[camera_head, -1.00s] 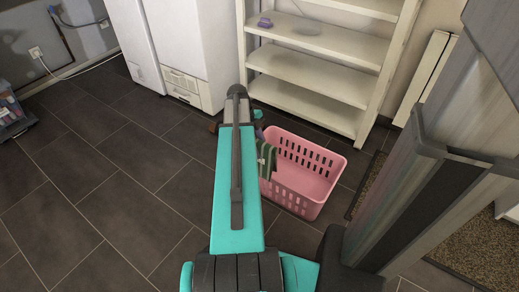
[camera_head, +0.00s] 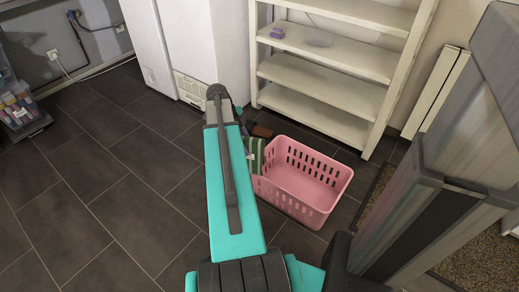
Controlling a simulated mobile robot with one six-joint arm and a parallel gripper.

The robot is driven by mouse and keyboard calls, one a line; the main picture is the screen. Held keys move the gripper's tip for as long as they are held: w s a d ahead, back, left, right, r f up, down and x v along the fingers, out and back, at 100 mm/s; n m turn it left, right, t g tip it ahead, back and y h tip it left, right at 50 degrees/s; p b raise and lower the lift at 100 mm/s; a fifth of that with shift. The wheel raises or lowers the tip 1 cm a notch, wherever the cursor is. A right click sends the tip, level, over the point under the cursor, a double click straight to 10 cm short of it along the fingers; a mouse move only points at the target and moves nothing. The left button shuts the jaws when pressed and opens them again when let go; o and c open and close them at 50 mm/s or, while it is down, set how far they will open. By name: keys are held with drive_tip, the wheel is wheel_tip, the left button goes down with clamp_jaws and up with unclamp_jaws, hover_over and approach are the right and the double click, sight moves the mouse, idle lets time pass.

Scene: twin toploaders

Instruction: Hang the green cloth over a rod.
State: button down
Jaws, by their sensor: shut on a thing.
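The green cloth (camera_head: 257,155) has pale stripes and hangs just right of my teal arm, in front of the left wall of the pink basket. My gripper (camera_head: 252,137) is mostly hidden behind the end of my arm. It is shut on the cloth near its upper end. Part of the cloth is hidden behind the arm, and I cannot tell whether its lower end touches the basket. No rod for hanging is clearly recognisable.
The pink basket (camera_head: 345,186) stands on the tiled floor and looks empty. A white shelf (camera_head: 330,115) with a small purple object (camera_head: 277,33) stands behind it. White machines (camera_head: 205,45) stand at the back left. The left floor is clear; a crate (camera_head: 25,125) of bottles stands at far left.

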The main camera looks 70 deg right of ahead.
drive_tip(key=w+a+r+n+t+h+p, duration=0.2)
drive_tip(key=w+a+r+n+p, duration=0.6)
drive_tip(key=w+a+r, duration=0.4)
drive_tip(key=w+a+r+n+t+h+p, duration=0.25)
drive_tip(key=w+a+r+n+p, duration=0.25)
drive_tip(key=w+a+r+n, duration=0.7)
drive_tip(key=w+a+r+n+t+y+p, duration=0.1)
drive_tip(key=w+a+r+n+p, duration=0.3)
drive_tip(key=a+r, duration=0.5)
drive_tip(key=w+a+r+n+t+y+p, duration=0.2)
drive_tip(key=w+a+r+n+p, duration=0.2)
drive_tip(key=a+r, duration=0.5)
drive_tip(key=w+a+r+n+t+y+p, duration=0.1)
drive_tip(key=w+a+r+n+p, duration=0.3)
drive_tip(key=a+r, duration=0.5)
drive_tip(key=a+n+y+p, duration=0.1)
drive_tip(key=a+n, duration=0.1)
drive_tip(key=a, duration=0.1)
drive_tip(key=shift+w+a+r+n, duration=0.15)
drive_tip(key=shift+a+r+n, duration=0.05)
drive_tip(key=shift+a+n, duration=0.15)
